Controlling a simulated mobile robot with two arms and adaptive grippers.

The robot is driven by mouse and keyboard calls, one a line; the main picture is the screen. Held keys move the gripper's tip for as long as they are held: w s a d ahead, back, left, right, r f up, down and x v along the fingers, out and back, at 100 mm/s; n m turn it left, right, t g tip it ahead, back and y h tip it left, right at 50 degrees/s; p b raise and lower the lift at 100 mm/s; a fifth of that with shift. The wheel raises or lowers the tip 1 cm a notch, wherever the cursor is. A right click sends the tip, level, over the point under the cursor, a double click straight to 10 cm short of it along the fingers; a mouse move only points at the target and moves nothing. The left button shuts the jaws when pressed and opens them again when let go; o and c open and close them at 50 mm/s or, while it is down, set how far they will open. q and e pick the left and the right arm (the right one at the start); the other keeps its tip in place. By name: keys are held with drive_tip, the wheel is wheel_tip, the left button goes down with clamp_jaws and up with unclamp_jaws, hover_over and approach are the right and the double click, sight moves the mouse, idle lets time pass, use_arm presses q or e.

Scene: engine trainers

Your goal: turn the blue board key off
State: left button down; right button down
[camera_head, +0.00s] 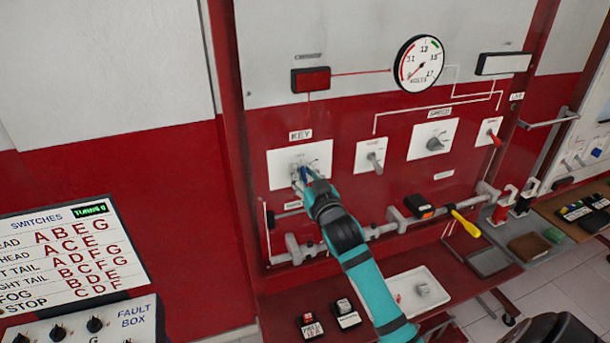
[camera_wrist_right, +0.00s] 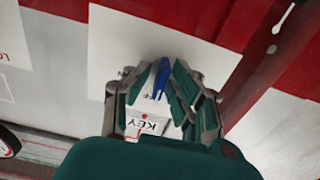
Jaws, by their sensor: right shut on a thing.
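The blue key (camera_wrist_right: 161,80) stands in the white KEY panel (camera_head: 282,172) on the red board. In the head view my right gripper (camera_head: 306,178) is at the panel and hides most of the key. In the right wrist view my right gripper (camera_wrist_right: 160,92) has its fingers on either side of the blue key, shut on it. The key's exact angle is hard to tell. My left gripper is not in view.
A voltmeter (camera_head: 419,63) and a dark red lamp block (camera_head: 311,79) sit above. A switch panel (camera_head: 371,156) and a speed dial panel (camera_head: 433,139) are to the right. A rail (camera_head: 385,229), a yellow-handled screwdriver (camera_head: 464,222) and a white tray (camera_head: 440,301) are below.

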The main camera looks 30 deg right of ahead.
drive_tip(key=c, duration=1.4)
unclamp_jaws()
drive_tip(key=v, duration=1.2)
drive_tip(key=shift+f, duration=0.1)
